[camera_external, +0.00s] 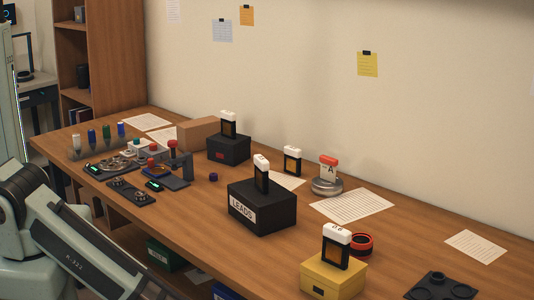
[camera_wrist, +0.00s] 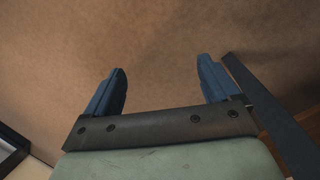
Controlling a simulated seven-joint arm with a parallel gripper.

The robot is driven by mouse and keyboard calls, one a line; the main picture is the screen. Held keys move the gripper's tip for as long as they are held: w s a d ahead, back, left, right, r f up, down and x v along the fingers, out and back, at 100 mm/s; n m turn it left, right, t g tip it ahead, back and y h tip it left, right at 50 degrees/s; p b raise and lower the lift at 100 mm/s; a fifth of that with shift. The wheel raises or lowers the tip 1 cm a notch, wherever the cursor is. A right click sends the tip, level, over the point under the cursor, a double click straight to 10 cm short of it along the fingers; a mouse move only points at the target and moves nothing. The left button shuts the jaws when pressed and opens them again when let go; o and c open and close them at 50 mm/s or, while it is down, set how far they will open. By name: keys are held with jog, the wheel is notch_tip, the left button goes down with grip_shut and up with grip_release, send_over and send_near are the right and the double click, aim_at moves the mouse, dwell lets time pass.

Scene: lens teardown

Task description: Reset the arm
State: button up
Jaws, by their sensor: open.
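My gripper (camera_wrist: 163,90) shows in the wrist view with its two blue fingers spread wide apart and nothing between them. A plain brown surface fills the view beyond the fingers; I cannot tell what it is. In the external view my arm links are at the lower left, in front of the wooden desk (camera_external: 190,225). My gripper's end is not visible there. No object is seen in contact with the fingers.
A black LEADS box (camera_external: 275,213), a yellow box (camera_external: 345,278), a smaller black box (camera_external: 225,150) and a metal dish (camera_external: 326,187) stand on the desk. Small devices (camera_external: 130,190) crowd its left end. The wall is behind.

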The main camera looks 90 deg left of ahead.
jog(key=s+a+g, duration=0.1)
jog(key=s+a, duration=0.2)
jog(key=s, duration=0.4)
jog(key=s+a+g+y, duration=0.1)
jog(key=s+a+g, duration=0.1)
jog(key=s+a, duration=0.2)
jog(key=s+a+f+g+y, duration=0.1)
jog(key=s+a, duration=0.2)
jog(key=s, duration=0.7)
jog(key=shift+a+m+g, duration=0.3)
jog(key=shift+m+g, duration=0.1)
jog(key=shift+f, duration=0.1)
